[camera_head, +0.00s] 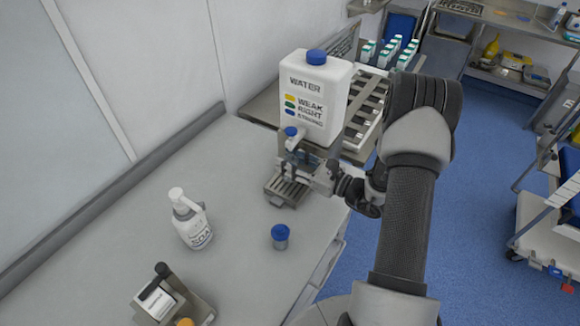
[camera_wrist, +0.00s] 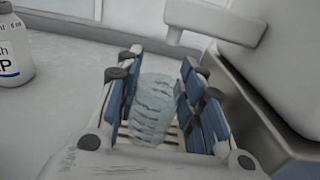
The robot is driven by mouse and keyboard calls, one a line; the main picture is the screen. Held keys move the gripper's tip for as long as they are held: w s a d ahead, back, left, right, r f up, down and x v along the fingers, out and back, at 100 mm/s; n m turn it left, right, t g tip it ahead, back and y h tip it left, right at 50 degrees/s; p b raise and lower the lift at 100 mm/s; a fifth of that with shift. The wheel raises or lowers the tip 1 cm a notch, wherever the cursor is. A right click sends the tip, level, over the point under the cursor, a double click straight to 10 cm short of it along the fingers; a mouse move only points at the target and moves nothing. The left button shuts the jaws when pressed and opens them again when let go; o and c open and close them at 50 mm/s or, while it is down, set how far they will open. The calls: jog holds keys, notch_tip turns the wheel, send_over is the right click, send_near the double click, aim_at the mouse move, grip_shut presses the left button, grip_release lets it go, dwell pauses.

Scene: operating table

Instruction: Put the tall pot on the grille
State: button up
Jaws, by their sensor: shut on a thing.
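My gripper (camera_head: 302,168) is in front of the white water tank, above the back part of the grille (camera_head: 284,191). In the wrist view its blue-padded fingers (camera_wrist: 160,105) are on both sides of a clear, ribbed pot (camera_wrist: 153,108), and it is shut on this pot. Pale slats of the grille show by the pot's lower part in that view. I cannot tell whether the pot touches the grille. In the head view the pot is mostly hidden by the gripper. A small pot with a blue lid (camera_head: 280,236) stands apart on the table.
The water tank (camera_head: 316,95) with a blue cap rises right behind the gripper. A white pump bottle (camera_head: 191,220) stands to the left on the table (camera_head: 120,240). A grey device (camera_head: 170,300) is at the front. The table between them is clear.

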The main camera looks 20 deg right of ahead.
jog(key=shift+f, duration=1)
jog(key=shift+f+b, duration=0.25)
jog(key=shift+b, duration=0.15)
jog(key=o, duration=1.2)
jog(key=shift+r, duration=0.1)
jog(key=shift+c, duration=0.2)
jog(key=shift+r, duration=0.1)
